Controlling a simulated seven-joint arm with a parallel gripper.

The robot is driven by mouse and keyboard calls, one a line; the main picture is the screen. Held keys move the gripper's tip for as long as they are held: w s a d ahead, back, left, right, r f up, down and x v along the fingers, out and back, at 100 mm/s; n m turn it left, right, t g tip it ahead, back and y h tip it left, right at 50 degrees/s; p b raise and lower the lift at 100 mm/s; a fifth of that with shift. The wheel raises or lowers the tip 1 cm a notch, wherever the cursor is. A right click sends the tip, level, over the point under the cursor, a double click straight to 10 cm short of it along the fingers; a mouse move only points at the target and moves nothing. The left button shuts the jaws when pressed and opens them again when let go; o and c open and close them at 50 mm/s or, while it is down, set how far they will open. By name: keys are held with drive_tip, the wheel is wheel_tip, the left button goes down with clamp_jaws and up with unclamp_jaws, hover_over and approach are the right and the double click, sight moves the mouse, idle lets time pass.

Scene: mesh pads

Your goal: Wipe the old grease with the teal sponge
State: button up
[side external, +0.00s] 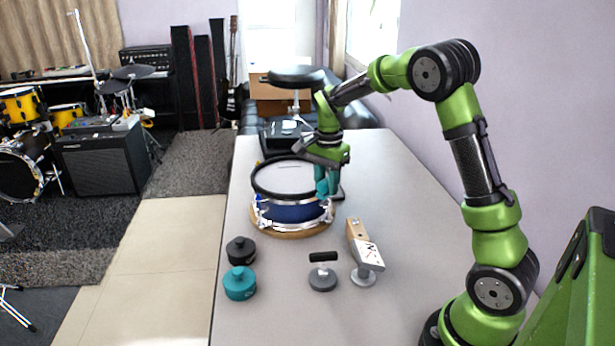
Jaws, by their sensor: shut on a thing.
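My gripper (325,170) points down over the right edge of a blue snare drum (288,212) and is shut on a teal piece (328,184), which looks like the teal sponge. The piece hangs at the drum's right rim; I cannot tell whether it touches the rim or is just behind it. The fingertips are hard to make out. I cannot make out any grease; the drum's pale top (285,178) shows no clear mark at this size.
The drum stands on a round wooden base on the grey table (300,325). In front are a black pot-shaped thing (241,251), a teal one (240,284), a grey disc with a black handle (322,278) and a wooden-handled tool (364,250).

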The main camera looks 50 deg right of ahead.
sight(325, 181)
drive_tip(key=shift+a, duration=0.65)
drive_tip(key=shift+d+r, duration=0.2)
drive_tip(key=shift+r, duration=2.85)
drive_tip(key=shift+r, duration=1.5)
